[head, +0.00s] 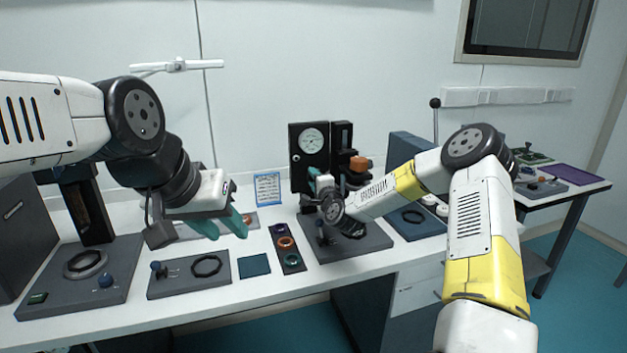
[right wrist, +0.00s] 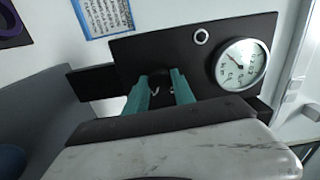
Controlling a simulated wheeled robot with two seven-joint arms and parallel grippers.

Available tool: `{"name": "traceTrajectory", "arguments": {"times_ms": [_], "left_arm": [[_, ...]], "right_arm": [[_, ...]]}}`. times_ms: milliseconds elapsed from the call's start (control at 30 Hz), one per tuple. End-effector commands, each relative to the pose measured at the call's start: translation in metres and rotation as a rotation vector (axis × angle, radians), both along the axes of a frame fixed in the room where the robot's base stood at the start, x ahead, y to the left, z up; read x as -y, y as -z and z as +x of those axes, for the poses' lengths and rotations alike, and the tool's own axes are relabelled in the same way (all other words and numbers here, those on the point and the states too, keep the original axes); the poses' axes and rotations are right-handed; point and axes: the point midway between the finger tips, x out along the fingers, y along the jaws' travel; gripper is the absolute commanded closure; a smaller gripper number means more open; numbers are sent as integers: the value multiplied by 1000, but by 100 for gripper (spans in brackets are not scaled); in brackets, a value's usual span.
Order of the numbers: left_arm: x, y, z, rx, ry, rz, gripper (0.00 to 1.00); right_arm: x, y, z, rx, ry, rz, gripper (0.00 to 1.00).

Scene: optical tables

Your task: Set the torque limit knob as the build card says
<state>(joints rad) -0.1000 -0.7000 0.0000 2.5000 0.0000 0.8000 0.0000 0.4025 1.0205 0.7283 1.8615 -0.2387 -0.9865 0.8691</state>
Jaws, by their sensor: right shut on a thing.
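The build card (head: 268,188), a white sheet with a blue border, stands against the wall left of the black press panel; its lower part shows in the right wrist view (right wrist: 106,16), too small to read. The panel carries a round white gauge (head: 312,140), also in the right wrist view (right wrist: 241,64). My right gripper (right wrist: 160,84) is shut on a small dark knob (right wrist: 160,81) at the panel below the gauge. The fingers hide most of the knob, so its setting cannot be read. My left gripper (head: 224,224) is open and empty above the bench.
A tray with colored rings (head: 287,243), a dark blue mat (head: 254,266) and a grey plate with a black ring (head: 188,276) lie on the white bench. A grey fixture (head: 82,272) stands at left. An orange-topped part (head: 359,164) is beside the panel.

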Motion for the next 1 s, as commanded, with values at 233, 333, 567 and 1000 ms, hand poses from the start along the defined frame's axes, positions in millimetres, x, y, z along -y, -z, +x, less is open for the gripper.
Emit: {"name": "traceTrajectory", "arguments": {"times_ms": [233, 333, 567, 1000], "left_arm": [[0, 0, 0, 0, 0, 0, 64], [0, 0, 0, 0, 0, 0, 64], [0, 0, 0, 0, 0, 0, 64], [0, 0, 0, 0, 0, 0, 64]], "right_arm": [[0, 2, -1, -5, 0, 3, 100], [0, 2, -1, -6, 0, 2, 64], [0, 1, 0, -3, 0, 1, 48], [12, 1, -35, -4, 0, 0, 48]]}}
